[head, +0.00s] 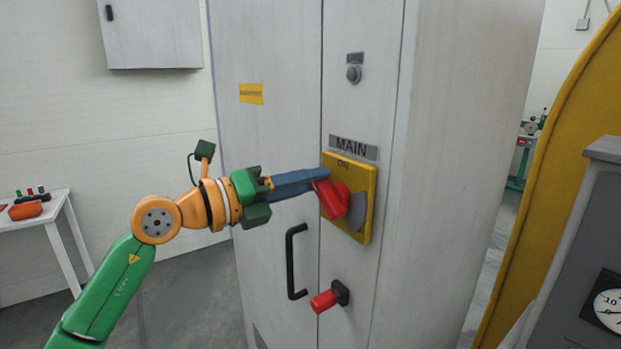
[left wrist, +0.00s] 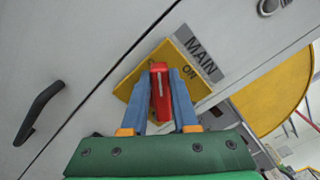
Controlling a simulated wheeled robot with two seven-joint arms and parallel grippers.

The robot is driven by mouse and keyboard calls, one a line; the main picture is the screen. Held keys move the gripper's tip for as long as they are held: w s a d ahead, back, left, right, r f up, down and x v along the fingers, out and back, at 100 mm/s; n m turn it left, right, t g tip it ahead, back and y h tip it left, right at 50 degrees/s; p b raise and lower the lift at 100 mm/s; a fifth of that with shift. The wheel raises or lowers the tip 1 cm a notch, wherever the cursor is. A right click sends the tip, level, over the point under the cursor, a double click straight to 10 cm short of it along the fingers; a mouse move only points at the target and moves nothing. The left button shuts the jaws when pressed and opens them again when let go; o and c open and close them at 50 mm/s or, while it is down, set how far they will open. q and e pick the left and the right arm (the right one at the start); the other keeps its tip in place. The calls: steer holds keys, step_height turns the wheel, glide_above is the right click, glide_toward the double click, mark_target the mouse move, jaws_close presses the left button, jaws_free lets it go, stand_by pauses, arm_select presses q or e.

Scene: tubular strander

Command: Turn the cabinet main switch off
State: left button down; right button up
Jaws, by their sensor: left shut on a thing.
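The main switch has a red handle (head: 334,199) on a yellow plate (head: 362,175), under a grey "MAIN" label (head: 354,148), on the grey cabinet (head: 280,62). My left gripper (head: 318,184) reaches in from the left with its blue fingers at the handle. In the left wrist view the fingers stand on both sides of the red handle (left wrist: 160,92), shut on it. The word "ON" shows on the yellow plate (left wrist: 130,82) beside the handle. In the head view the fingers hide part of the handle and plate. My right gripper is not in view.
A black door handle (head: 292,262) and a red knob (head: 323,301) sit below the switch. A round grey button (head: 354,74) is above it. A white table (head: 60,212) stands at the left. A yellow curved guard (head: 545,170) and grey machine (head: 590,230) stand at the right.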

arm_select(q)
steer(key=shift+w+a+f+n+p, duration=0.1)
steer(key=shift+f+n+p, duration=0.3)
steer(key=shift+n, duration=0.85)
steer(key=shift+w+a+f+n+p, duration=0.15)
steer(key=shift+f+n+p, duration=0.15)
steer(key=shift+n, duration=1)
steer(key=shift+w+f+n+p, duration=0.1)
steer(key=shift+f+n+p, duration=0.3)
steer(key=shift+n, duration=0.85)
steer(key=shift+f, duration=0.1)
steer(key=c, duration=0.7)
jaws_free()
steer(key=b+v, duration=0.4)
steer(key=v, duration=0.3)
